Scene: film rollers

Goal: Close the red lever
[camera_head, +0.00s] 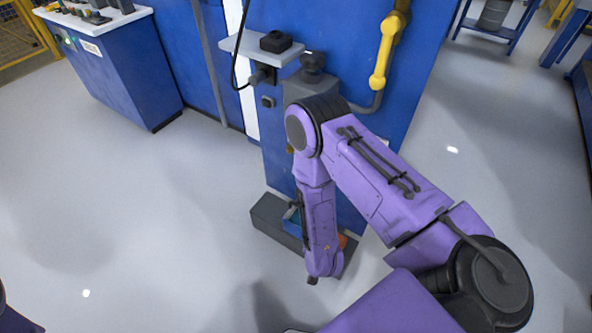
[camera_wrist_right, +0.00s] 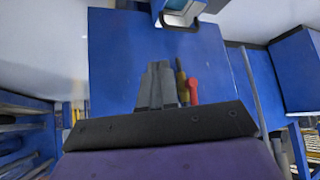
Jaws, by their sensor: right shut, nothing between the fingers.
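The red lever (camera_wrist_right: 193,90) shows in the right wrist view as a short red handle against a blue surface, beside a thin yellowish rod (camera_wrist_right: 181,82). My right gripper (camera_wrist_right: 157,68) is shut and empty, with its grey fingers just left of the lever in that view. I cannot tell whether they touch it. In the head view my purple right arm hangs in front of the blue machine and hides its gripper. A small orange-red patch (camera_head: 342,241) shows low beside the forearm; I cannot tell whether it is the lever. My left gripper is out of view.
The blue machine (camera_head: 411,75) stands ahead, with a yellow handle (camera_head: 382,65) and a small grey shelf (camera_head: 250,48). Its dark base (camera_head: 270,218) juts onto the floor. A blue cabinet (camera_head: 120,75) stands at the left. The grey floor (camera_head: 130,210) is open at left.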

